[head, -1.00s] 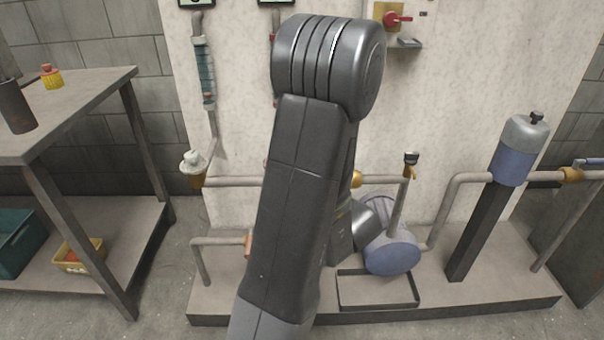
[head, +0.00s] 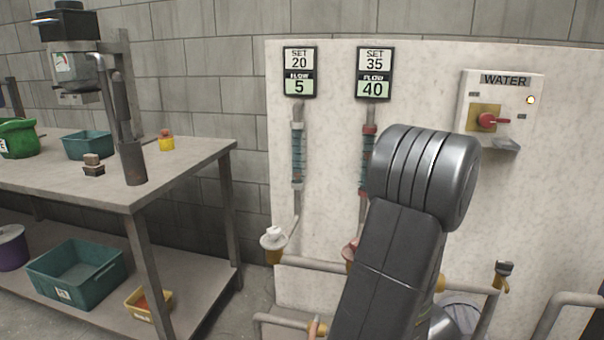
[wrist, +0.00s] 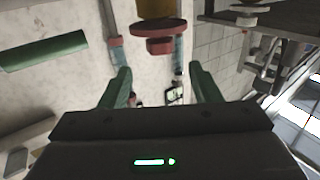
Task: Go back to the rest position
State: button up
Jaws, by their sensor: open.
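In the wrist view my gripper (wrist: 160,92) shows as two green fingers spread wide apart, with nothing between them. In the head view my dark arm stands in front of the white panel (head: 330,215), and the gripper itself is hidden. In the wrist view a red round knob (wrist: 154,28) lies beyond the fingertips and apart from them. I cannot tell how far away it is.
A workbench (head: 190,160) with bins stands at the left. The panel carries two flow displays, (head: 300,72) and (head: 374,74), and a red water switch (head: 487,121). Pipes with a white-handled valve (head: 273,238) run low in front. Some floor shows between bench and panel.

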aim_at(354, 239)
jog(key=b+x, duration=0.2)
jog(key=x, duration=0.9)
jog(key=shift+w+a, duration=0.1)
jog(key=shift+w, duration=0.05)
